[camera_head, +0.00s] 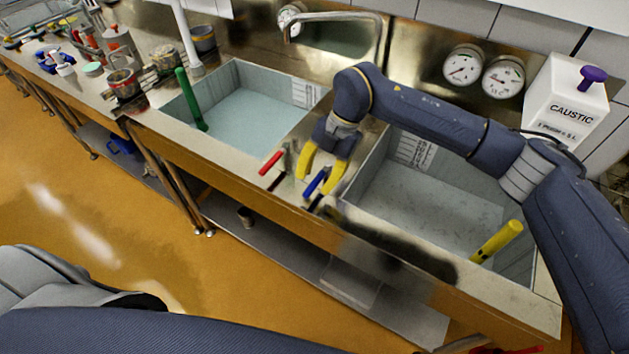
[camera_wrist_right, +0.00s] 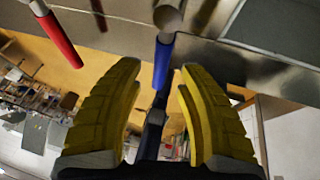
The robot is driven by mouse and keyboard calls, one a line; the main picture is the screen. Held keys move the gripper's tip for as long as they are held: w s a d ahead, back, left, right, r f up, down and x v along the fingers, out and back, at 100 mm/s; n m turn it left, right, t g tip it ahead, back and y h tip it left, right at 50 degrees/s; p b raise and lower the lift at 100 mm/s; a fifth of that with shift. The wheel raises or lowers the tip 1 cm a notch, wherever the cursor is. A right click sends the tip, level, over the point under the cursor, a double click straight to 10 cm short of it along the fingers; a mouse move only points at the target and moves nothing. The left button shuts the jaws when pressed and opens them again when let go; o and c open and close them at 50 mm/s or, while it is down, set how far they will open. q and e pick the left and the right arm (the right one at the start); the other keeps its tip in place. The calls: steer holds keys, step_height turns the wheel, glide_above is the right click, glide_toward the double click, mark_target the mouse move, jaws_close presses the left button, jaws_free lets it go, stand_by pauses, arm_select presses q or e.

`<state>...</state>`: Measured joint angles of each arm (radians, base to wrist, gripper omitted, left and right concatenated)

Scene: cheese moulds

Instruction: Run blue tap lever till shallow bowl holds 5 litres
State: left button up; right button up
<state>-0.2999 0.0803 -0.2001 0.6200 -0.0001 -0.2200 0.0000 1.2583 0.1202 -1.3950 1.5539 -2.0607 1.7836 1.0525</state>
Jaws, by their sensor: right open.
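The blue tap lever (camera_head: 316,183) stands at the front rim between two sink bowls. In the right wrist view the blue lever (camera_wrist_right: 163,64) lies between the fingertips, with a gap visible on each side. My right gripper (camera_head: 322,177), with yellow fingers, is open around or just above it; I cannot tell the exact depth. The red lever (camera_head: 271,163) is just left of it. The left bowl (camera_head: 225,78) has a pale blue, watery-looking bottom; the right bowl (camera_head: 365,187) looks grey. I cannot tell which is shallower. The spout (camera_head: 335,17) points over the left bowl. My left gripper is not visible.
A green standpipe (camera_head: 190,99) stands in the left bowl and a yellow one (camera_head: 497,241) in the right. Printed scales mark both bowls' walls. Two gauges (camera_head: 463,66) and a caustic container (camera_head: 565,103) are at the back right. Pots (camera_head: 123,82) crowd the left counter.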

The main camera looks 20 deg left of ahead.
steer(key=shift+s+a+f, duration=0.2)
steer(key=shift+f, duration=0.4)
jaws_close()
